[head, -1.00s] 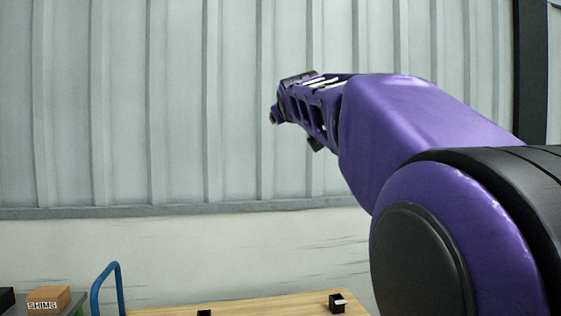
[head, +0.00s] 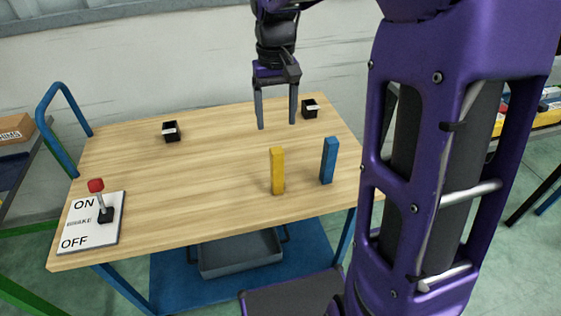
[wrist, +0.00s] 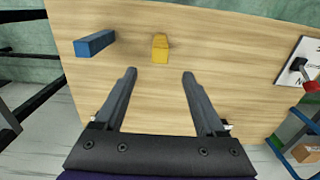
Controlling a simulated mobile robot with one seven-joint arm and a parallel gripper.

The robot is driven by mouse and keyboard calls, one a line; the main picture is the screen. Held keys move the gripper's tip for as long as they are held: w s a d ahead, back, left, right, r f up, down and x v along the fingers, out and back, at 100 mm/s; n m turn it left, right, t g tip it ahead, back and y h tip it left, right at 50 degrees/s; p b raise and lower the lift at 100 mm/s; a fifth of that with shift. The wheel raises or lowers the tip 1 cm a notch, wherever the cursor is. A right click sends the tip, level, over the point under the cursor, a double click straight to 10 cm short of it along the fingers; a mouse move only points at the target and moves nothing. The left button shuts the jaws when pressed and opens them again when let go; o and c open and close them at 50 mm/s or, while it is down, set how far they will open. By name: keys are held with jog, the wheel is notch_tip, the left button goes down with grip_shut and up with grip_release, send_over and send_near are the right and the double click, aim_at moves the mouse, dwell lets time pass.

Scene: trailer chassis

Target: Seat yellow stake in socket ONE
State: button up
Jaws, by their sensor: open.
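The yellow stake (head: 277,171) stands upright on the wooden table near its front edge, left of a blue stake (head: 329,160). Two small black sockets with pale labels sit toward the back, one at the left (head: 171,131) and one at the right (head: 310,108); I cannot read which is ONE. My gripper (head: 277,126) is open and empty, fingers pointing down, above the table behind the yellow stake. In the wrist view the yellow stake (wrist: 160,47) shows beyond the open fingertips (wrist: 159,73), roughly between them, with the blue stake (wrist: 95,44) to its left.
A brake panel (head: 91,222) with a red-knobbed lever (head: 97,189) lies at the table's front left corner. A blue handle (head: 62,125) rises by the left edge. The table's middle left (head: 190,180) is clear. A grey tray (head: 240,255) is below.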

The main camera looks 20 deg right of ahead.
aim_at(277, 170)
notch_tip(277, 170, down, 17)
jog(key=b, duration=0.3)
jog(key=shift+s+r, duration=0.1)
jog(key=shift+r, duration=0.05)
grip_shut()
dwell(0.3)
